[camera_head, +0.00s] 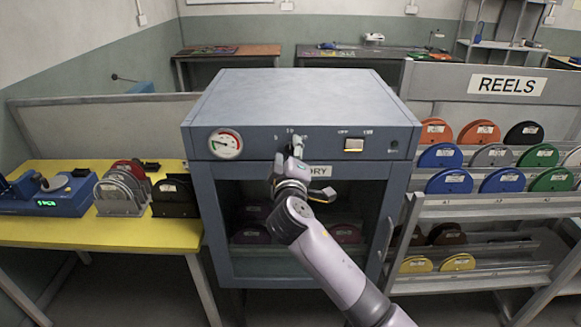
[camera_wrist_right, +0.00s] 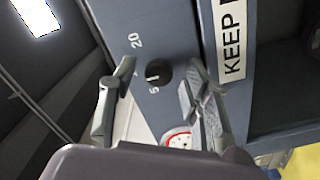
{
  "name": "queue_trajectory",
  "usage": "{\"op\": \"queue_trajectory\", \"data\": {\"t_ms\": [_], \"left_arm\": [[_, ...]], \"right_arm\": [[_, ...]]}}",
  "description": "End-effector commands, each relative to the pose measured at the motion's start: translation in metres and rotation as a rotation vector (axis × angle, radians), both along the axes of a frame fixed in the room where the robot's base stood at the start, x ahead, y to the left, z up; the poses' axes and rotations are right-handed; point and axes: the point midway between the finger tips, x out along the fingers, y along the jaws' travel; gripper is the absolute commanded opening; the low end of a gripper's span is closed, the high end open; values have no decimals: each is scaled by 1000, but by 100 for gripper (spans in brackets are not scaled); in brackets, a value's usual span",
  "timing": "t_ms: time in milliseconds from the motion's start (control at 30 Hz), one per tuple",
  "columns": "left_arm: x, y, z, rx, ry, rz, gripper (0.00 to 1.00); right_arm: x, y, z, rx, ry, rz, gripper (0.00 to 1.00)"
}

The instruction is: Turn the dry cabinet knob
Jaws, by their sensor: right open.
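The dry cabinet (camera_head: 305,97) is a blue-grey box with a glass door, straight ahead. Its black knob (camera_wrist_right: 158,73) sits on the front panel beside printed numbers, 20 and 5 among them, in the right wrist view. In the head view the knob is largely hidden behind my gripper. My right gripper (camera_wrist_right: 161,68) is open, with one finger on each side of the knob and visible space between them. It also shows in the head view (camera_head: 300,169), at the upper front of the cabinet. Whether a finger touches the panel I cannot tell. My left gripper is out of view.
A round gauge (camera_head: 225,143) is left of the knob, and a lit switch (camera_head: 354,145) is right of it. A yellow table (camera_head: 130,233) stands left; a reel rack (camera_head: 470,207) stands close on the right.

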Motion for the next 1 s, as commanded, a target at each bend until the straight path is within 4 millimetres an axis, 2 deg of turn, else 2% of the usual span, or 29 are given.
{"op": "queue_trajectory", "data": {"t_ms": [400, 533, 700, 1000], "left_arm": [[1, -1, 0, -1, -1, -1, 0], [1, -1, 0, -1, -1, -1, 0], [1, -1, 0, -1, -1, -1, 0], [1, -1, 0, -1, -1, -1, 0]], "right_arm": [[-78, 0, -1, 3, 3, 1, 44], [-97, 0, -1, 1, 2, 0, 44], [-109, 0, -1, 1, 2, 0, 44], [-110, 0, -1, 1, 1, 0, 44]]}}
